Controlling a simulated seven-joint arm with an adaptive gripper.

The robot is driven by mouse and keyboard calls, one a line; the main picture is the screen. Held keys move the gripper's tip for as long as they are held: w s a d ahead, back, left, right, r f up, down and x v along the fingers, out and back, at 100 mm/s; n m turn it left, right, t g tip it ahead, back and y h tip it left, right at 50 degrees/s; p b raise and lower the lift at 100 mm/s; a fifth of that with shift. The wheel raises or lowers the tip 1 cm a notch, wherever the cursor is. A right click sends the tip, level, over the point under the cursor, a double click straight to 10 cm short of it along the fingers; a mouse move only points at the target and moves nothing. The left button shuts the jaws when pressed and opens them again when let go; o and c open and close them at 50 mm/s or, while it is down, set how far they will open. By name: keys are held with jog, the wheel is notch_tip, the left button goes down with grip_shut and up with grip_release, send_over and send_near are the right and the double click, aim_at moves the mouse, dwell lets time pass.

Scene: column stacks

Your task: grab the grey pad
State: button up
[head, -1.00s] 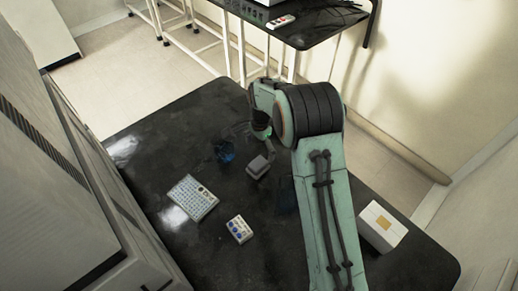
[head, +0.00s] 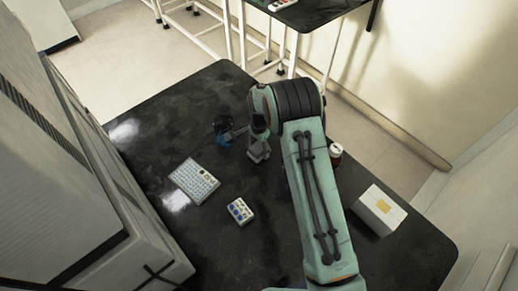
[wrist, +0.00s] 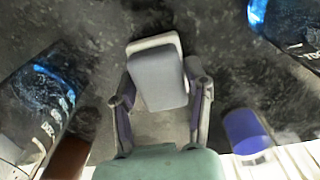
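The grey pad (wrist: 160,80) is a small rounded block with a lighter edge showing behind it. It lies in the upper middle of the wrist view, between and just beyond my gripper's fingers. My gripper (wrist: 162,92) is open, with one finger on each side of the pad. I cannot tell whether either finger touches it. In the head view the pad (head: 258,151) sits on the black table, just below the end of my arm, which hides part of the area around it.
A dark blue object (head: 223,130) stands left of the pad. A keypad-like white panel (head: 194,181) and a small box with blue dots (head: 240,211) lie nearer. A blue-purple cylinder (wrist: 245,131) is close by.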

jog(key=shift+c, duration=1)
